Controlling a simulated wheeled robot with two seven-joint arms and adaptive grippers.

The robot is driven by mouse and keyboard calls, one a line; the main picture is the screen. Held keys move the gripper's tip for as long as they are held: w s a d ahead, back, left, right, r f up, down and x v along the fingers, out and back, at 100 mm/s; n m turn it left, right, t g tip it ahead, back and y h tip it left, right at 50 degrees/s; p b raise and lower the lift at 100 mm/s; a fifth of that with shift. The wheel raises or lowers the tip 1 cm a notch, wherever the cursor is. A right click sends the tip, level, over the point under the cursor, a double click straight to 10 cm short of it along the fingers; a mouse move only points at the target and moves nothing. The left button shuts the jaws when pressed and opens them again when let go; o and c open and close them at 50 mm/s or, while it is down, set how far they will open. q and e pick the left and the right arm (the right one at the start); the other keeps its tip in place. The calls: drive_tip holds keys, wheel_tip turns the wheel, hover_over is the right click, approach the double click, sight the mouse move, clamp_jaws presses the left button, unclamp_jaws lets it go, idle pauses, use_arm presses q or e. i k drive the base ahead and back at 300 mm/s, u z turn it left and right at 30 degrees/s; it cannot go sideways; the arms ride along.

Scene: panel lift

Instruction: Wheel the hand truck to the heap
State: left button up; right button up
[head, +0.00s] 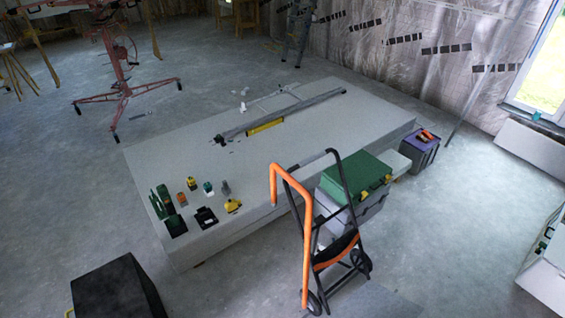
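The hand truck (306,235) stands upright on the concrete floor at the lower middle right. It has an orange and black tube frame, with small black wheels at the bottom. It stands beside the near long side of a low, wide stack of grey panels (340,118). Which thing is the heap I cannot tell for certain; this stack is the largest pile in view. Grey toolboxes with a green lid (356,176) are right behind the hand truck, and its frame partly hides them. Neither of my grippers is in view.
Small tools (205,216) and a long level (265,126) lie on the stack. A purple-grey crate (420,150) stands at its right end. A red panel lift (122,85) stands at the back left. A dark block (112,288) is at lower left.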

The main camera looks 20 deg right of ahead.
sight(310, 301)
drive_tip(key=i, duration=1.85)
drive_tip(key=z, duration=1.35)
